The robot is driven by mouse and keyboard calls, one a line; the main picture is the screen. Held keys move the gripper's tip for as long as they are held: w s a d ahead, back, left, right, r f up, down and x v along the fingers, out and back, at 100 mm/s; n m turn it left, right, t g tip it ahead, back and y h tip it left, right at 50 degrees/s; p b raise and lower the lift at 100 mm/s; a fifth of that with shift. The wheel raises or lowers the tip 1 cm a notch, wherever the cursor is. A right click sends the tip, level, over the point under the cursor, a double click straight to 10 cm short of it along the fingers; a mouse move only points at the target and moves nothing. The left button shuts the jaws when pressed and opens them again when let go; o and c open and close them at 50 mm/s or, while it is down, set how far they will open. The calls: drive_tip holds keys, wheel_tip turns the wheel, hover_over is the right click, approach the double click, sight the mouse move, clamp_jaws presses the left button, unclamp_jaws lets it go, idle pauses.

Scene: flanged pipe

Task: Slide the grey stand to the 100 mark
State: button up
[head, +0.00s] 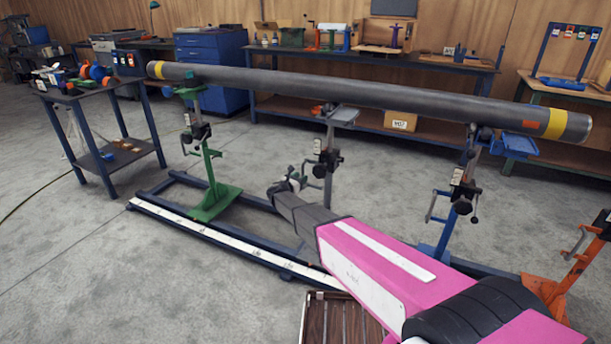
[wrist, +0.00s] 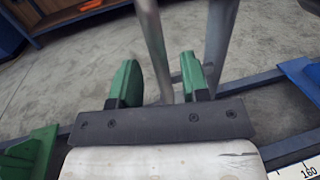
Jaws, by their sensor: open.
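The grey stand (head: 328,150) stands upright at the middle of the rail, between the green stand (head: 209,165) and the blue stand (head: 455,200). Its flat head is just under the long grey pipe (head: 370,91). My gripper (head: 284,184) is low beside its post, in front of it. In the wrist view my gripper (wrist: 158,82) is open with two green fingers. One grey upright bar (wrist: 153,45) shows between the fingers, and a second (wrist: 218,40) rises behind the right finger. Contact cannot be told. The stand's foot is hidden. The white scale (head: 240,245) runs along the rail; "160" (wrist: 309,172) is readable lower right.
The green base (wrist: 28,155) is at left and the blue base (wrist: 302,76) at right in the wrist view. An orange stand (head: 570,270) is at far right. A dark side table (head: 100,90) stands left; the floor front left is clear.

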drive_tip(key=shift+x, duration=2.15)
clamp_jaws()
